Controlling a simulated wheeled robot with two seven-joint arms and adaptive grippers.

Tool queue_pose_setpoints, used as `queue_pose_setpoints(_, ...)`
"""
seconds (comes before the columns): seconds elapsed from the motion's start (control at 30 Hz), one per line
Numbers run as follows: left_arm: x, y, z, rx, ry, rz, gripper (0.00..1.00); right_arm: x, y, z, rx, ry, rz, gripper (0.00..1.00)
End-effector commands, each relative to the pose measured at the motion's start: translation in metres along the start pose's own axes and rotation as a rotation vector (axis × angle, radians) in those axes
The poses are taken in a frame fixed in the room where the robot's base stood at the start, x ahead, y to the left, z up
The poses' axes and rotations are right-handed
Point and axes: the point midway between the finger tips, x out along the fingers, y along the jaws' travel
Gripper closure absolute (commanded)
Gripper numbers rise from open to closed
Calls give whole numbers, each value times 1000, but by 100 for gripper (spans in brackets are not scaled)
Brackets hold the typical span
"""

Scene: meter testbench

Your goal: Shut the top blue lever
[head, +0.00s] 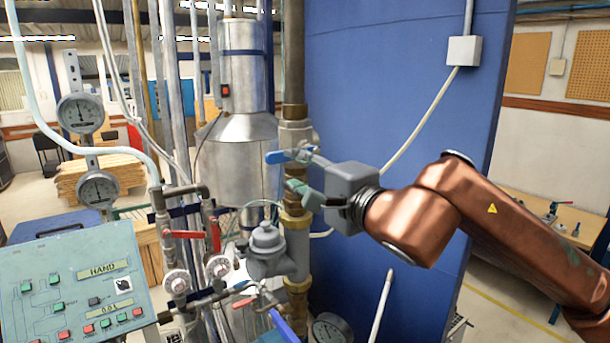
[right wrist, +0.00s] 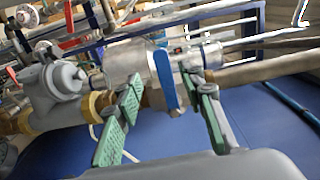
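The top blue lever (head: 276,157) is on a metal valve (head: 296,132) on the vertical pipe, and points left, across the pipe. My right gripper (head: 297,172) comes in from the right beside this valve, with green finger pads. In the right wrist view the two fingers (right wrist: 163,88) are apart, one on each side of the blue lever (right wrist: 164,78). The gap looks empty apart from the lever, and I cannot tell whether a finger touches it. My left gripper is not in view.
A red lever (head: 190,234) and gauges (head: 98,188) are at the left. A grey regulator (head: 266,245) sits below the valve. A control box (head: 78,285) stands at the lower left. A blue panel (head: 400,80) rises behind the pipe. Another blue lever (head: 284,326) is low down.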

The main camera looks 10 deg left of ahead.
Motion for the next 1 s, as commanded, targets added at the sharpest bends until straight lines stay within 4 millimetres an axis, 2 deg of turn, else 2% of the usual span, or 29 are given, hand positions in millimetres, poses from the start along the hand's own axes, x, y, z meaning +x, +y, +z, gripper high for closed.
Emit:
queue_pose_setpoints(0.1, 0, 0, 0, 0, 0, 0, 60, -16, 1, 0, 1, 0, 1, 64)
queue_pose_setpoints(0.23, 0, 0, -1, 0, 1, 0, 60, -24, 1, 0, 1, 0, 2, 64)
queue_pose_setpoints(0.57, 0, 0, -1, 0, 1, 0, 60, -26, 1, 0, 2, -1, 2, 64)
queue_pose_setpoints(0.67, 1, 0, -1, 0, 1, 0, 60, -20, 11, -4, 46, -12, 17, 64)
queue_pose_setpoints(0.77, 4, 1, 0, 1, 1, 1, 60, -5, 42, -15, 194, -51, 61, 64)
queue_pose_setpoints(0.87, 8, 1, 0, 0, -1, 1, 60, 16, 89, -34, 455, -105, 120, 64)
queue_pose_setpoints(1.0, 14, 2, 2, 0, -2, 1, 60, 43, 160, -72, 912, -169, 178, 64)
